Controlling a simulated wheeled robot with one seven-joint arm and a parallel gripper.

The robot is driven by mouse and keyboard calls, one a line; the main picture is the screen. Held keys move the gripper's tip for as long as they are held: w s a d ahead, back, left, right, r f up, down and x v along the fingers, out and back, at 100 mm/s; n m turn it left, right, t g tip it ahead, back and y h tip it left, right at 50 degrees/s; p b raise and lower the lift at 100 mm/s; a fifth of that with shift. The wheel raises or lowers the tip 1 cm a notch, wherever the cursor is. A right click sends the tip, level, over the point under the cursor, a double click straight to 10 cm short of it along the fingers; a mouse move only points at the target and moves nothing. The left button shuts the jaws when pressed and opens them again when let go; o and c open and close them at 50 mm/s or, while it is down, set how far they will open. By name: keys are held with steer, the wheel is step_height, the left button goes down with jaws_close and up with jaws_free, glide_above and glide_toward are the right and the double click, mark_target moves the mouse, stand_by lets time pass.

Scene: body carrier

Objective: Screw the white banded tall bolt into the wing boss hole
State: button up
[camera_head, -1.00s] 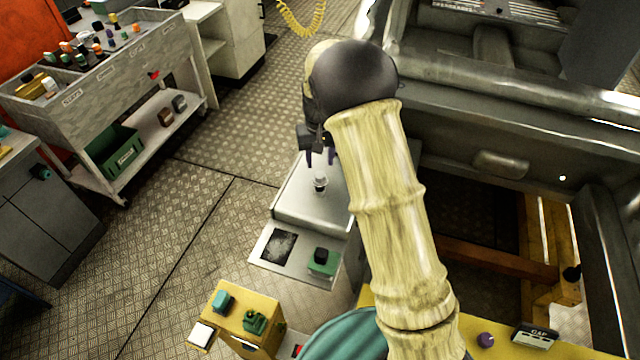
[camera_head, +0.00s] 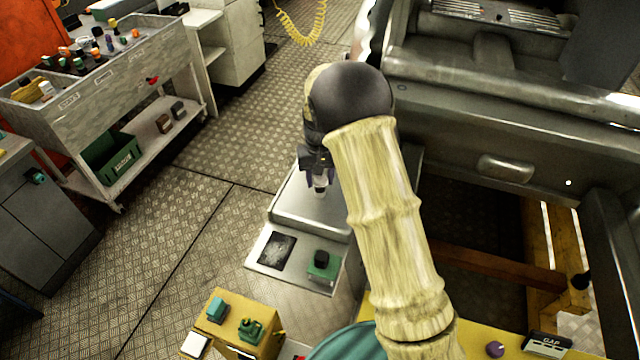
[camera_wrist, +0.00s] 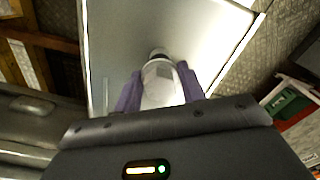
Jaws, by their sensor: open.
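The bolt (camera_head: 320,187) stands upright on a grey metal panel (camera_head: 285,215), its top pale with a dark collar below. In the wrist view the bolt (camera_wrist: 162,88) is a pale, banded cylinder. My gripper (camera_head: 319,178) is low over the panel, around the top of the bolt. In the wrist view, the purple fingers of my gripper (camera_wrist: 159,90) stand on both sides of it, open. The bolt's foot and any boss hole under it are hidden, so I cannot tell how deep it sits.
A green block with a black knob (camera_head: 322,265) and a dark textured plate (camera_head: 276,250) lie on the panel's front ledge. A yellow box (camera_head: 232,325) stands nearer. A trolley (camera_head: 130,70) with several bolts is at the left. Grey car bodywork (camera_head: 460,130) is at the right.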

steer(key=c, duration=0.4)
steer(key=shift+o, duration=0.2)
steer(key=shift+m+p, duration=0.35)
steer(key=shift+m, duration=0.55)
steer(key=shift+m+p, duration=0.35)
steer(key=shift+m, duration=0.55)
steer(key=shift+r, duration=0.1)
steer(key=shift+m+p, duration=0.3)
steer(key=shift+m, duration=0.5)
